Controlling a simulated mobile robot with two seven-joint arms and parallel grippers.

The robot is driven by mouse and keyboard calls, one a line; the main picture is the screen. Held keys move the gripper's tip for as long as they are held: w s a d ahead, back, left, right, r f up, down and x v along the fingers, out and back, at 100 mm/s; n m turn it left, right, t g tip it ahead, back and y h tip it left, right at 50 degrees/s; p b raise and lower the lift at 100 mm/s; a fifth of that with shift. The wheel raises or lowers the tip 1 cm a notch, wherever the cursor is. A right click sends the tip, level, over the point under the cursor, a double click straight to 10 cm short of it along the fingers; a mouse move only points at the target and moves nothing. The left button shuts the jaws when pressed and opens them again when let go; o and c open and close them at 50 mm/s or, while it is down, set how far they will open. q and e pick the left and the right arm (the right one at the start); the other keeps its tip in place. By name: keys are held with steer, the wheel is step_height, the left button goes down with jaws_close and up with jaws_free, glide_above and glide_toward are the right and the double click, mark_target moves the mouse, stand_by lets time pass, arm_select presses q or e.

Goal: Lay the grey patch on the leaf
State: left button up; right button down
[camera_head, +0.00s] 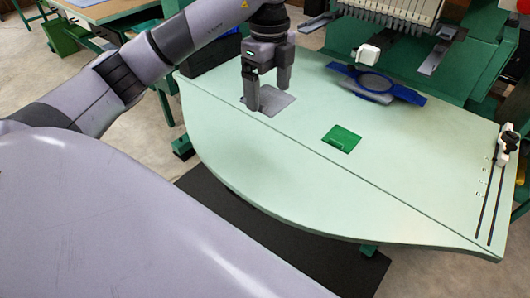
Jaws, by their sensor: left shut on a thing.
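The grey patch (283,104) is a flat grey piece at the back left of the pale green table top, behind the seam. My left gripper (267,95) is over the patch, shut on it, with its fingers pointing down. The fingers hide part of the patch, and I cannot tell whether it is lifted off the surface. The leaf (290,178) looks to be the curved front part of the pale green top, in front of the long seam. Its visible surface is bare. My right gripper is not in view.
A small green square (342,138) lies behind the seam. A blue hoop (410,95) with a grey disc lies further back, under the embroidery machine (395,12). A slotted bracket (507,145) stands at the right edge. A dark mat (235,212) is on the floor.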

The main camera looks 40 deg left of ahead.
mark_target(269, 98)
arm_select(q)
step_height(269, 98, down, 13)
steer(key=shift+f+b, duration=0.1)
steer(key=shift+b, duration=0.9)
steer(key=shift+f, duration=2.3)
steer(key=shift+f, duration=0.1)
steer(key=o, duration=0.7)
steer(key=shift+o, duration=0.2)
step_height(269, 98, up, 12)
steer(key=shift+r+p, duration=0.15)
steer(key=shift+p, duration=0.15)
